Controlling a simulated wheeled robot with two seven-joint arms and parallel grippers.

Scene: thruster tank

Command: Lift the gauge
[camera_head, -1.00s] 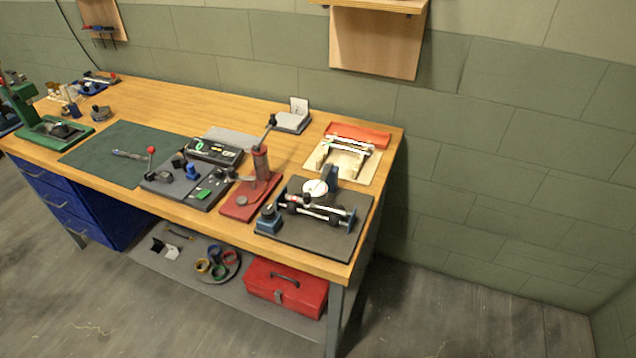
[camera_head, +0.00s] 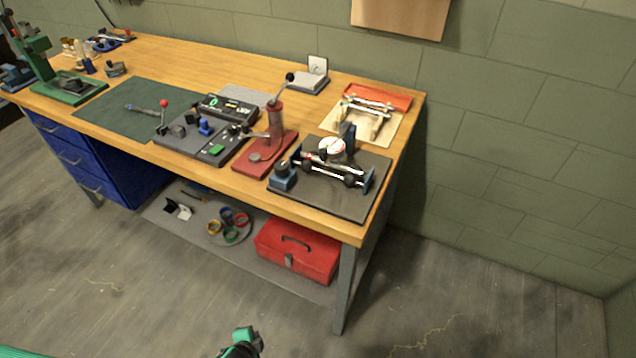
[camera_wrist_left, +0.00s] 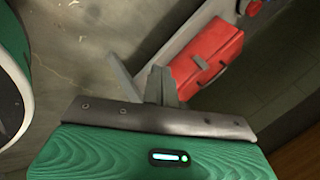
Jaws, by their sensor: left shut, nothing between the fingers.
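The gauge looks to be the round white-faced dial (camera_head: 332,146) on a blue stand, at the right end of the bench. It stands on a dark plate (camera_head: 352,207) with a silver and black shaft (camera_head: 338,175) in front of it. My left gripper (camera_head: 243,340) is low at the bottom edge of the head view, in front of the bench and far from the gauge. In the left wrist view the left gripper's grey fingers (camera_wrist_left: 161,84) are together and empty. The gauge does not show in the wrist view. My right gripper is not in view.
The wooden bench (camera_head: 190,63) stands against a green block wall. A red press (camera_head: 267,150) is left of the dark plate, and a tray with a red back (camera_head: 378,97) is behind it. A red toolbox (camera_head: 297,250) sits on the lower shelf. The floor in front is clear.

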